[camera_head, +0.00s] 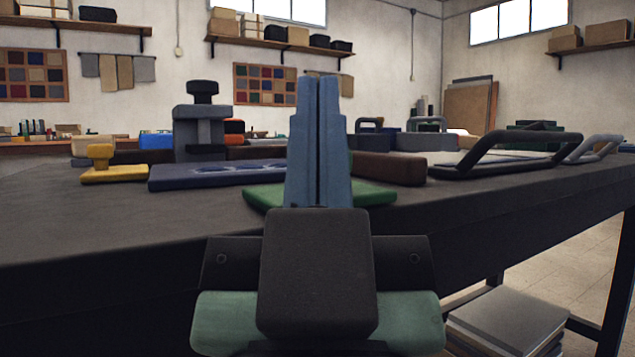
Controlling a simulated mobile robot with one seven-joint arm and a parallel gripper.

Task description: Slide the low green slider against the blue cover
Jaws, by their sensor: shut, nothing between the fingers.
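A low flat green slider (374,193) lies on the dark table, straight beyond my gripper. Its middle is hidden behind the fingers, and green shows on both sides of them. A flat dark blue cover (190,179) with pale ring-like marks on top lies to the left and a little farther back. Its right end is near the green slider; I cannot tell whether they touch. My gripper (319,78) is shut and empty, its two blue-grey fingers pressed together. I cannot tell whether the fingers touch the slider.
A yellow knobbed piece (114,173) lies at the left, and a grey block with a black knob (200,130) stands behind the blue cover. A brown block (390,168) is behind the green slider. A black-handled plate (500,162) lies at the right. The table's front left is bare.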

